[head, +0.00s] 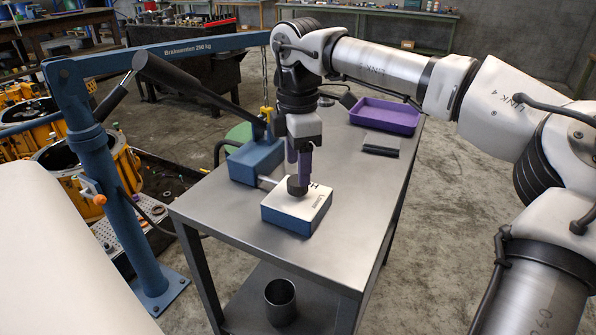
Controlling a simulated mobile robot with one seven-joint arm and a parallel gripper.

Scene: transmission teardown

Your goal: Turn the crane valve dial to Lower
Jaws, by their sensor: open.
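The crane valve is a blue box (316,219) with a white top face, standing on the metal table. Its dark round dial (297,188) sits on the top face near the back edge. My gripper (300,171) points straight down with purple fingers, right above or around the dial. It is open. I cannot tell whether the fingers touch the dial, and its pointer direction is hidden or too small to read.
A blue pump block (255,161) with a long black lever (190,82) stands behind the valve, joined by a pipe. A blue crane (88,150) stands left of the table (240,232). A purple tray (385,115) lies at the back right. The table's front right is clear.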

